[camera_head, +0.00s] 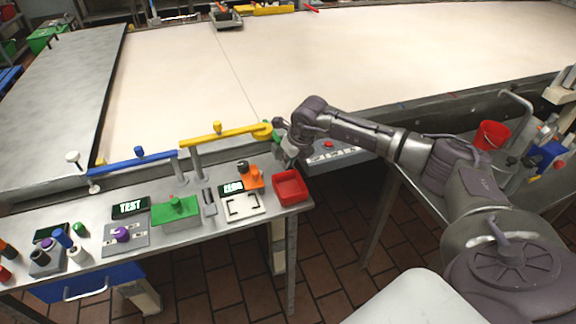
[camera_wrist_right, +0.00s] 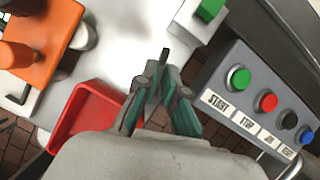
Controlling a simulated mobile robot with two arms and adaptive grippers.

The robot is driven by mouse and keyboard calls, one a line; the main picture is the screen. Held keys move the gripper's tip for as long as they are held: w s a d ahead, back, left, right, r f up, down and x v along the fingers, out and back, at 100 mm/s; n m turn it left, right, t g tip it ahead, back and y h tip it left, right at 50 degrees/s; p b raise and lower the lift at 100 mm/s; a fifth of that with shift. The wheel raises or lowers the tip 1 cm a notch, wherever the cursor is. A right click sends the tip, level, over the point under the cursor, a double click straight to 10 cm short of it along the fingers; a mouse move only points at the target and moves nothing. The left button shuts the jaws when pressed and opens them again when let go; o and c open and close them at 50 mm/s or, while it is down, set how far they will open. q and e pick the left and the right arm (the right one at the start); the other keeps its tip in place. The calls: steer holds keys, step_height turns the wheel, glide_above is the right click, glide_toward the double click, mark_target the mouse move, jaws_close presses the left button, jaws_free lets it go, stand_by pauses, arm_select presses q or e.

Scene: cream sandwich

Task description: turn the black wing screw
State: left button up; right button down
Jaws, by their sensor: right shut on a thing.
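My right gripper (camera_head: 288,158) is at the right end of the metal table, just beyond the red bin. In the right wrist view its two teal-padded fingers (camera_wrist_right: 160,85) come together on a small dark piece, the black wing screw (camera_wrist_right: 164,56), which stands out past the fingertips. The fingers hide most of the screw, and I cannot tell its turn angle. In the head view the screw is hidden by the gripper. My left gripper is not in view.
The red bin (camera_head: 291,187) and an orange fixture (camera_wrist_right: 42,40) stand close on the left. A grey button panel (camera_wrist_right: 255,103) is close on the right. A yellow bar (camera_head: 222,136) runs behind the table toward the gripper.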

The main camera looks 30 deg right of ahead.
steer(key=n+y+b, duration=0.1)
steer(key=n, duration=0.1)
steer(key=n+b, duration=0.2)
steer(key=shift+w+d+f+n+g+y, duration=0.1)
steer(key=shift+d+f+n+g+y, duration=0.1)
steer(key=shift+n+g+y, duration=0.15)
steer(key=n+y+b, duration=0.1)
steer(key=n+b, duration=0.1)
steer(key=n+g+b, duration=0.1)
steer(key=n, duration=0.2)
steer(key=shift+w+d+r+n+y+b, duration=0.1)
steer(key=shift+w+d+n+y+b, duration=0.05)
steer(key=shift+n+y+b, duration=0.15)
steer(key=n+g+b, duration=0.1)
steer(key=n, duration=0.1)
steer(key=n+g+y+b, duration=0.1)
steer(key=n, duration=0.2)
steer(key=shift+w+b, duration=0.2)
steer(key=shift+b, duration=0.15)
steer(key=shift+w+r+n+g+h+b, duration=0.15)
steer(key=shift+n+g+b, duration=0.4)
steer(key=shift+n, duration=0.75)
steer(key=shift+f+n+g+h+b, duration=0.1)
steer(key=shift+n+g+b, duration=0.35)
steer(key=shift+n, duration=0.8)
steer(key=shift+d, duration=0.1)
steer(key=c, duration=1.3)
jaws_free()
